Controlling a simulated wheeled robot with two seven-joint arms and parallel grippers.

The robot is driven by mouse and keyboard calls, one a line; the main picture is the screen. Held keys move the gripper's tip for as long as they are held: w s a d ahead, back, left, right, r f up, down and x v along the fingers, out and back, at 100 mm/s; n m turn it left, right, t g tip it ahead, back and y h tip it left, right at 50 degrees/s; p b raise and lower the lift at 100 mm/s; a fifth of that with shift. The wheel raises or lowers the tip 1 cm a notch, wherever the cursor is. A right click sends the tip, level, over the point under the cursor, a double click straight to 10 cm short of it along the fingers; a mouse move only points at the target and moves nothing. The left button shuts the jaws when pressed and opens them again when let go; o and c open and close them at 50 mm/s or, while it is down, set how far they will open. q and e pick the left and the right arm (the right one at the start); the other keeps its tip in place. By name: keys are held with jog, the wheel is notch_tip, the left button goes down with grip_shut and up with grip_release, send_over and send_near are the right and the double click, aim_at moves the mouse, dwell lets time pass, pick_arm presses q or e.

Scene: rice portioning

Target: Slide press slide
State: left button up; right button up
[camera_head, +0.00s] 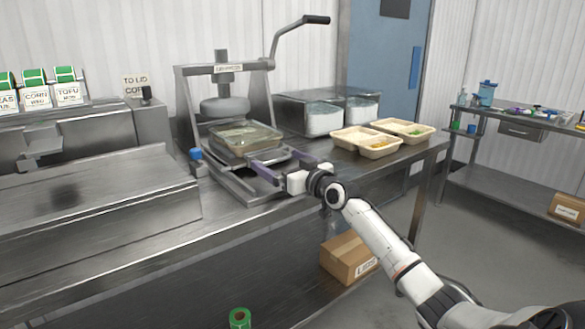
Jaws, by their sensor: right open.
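A steel hand press (180,95) with a round press head (224,107) and a long lever (300,27) stands on the counter. The lever points up and to the right. A lidded tray (245,138) sits on the press's sliding plate (284,161), in front of and below the head. My right gripper (268,168) is open at the front right edge of the plate, beside the tray. I cannot tell whether its fingers touch the plate. My left gripper is not in view.
Two open food trays (365,151) (425,137) stand on the right of the counter, before clear bins (322,121). A steel machine (90,215) fills the left. A cardboard box (348,262) is below. A side table (520,126) stands at right.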

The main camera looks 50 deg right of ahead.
jog(key=s, duration=0.3)
jog(key=s+a, duration=0.1)
jog(key=s, duration=0.4)
jog(key=shift+s+a+p, duration=0.2)
jog(key=shift+s+p, duration=0.1)
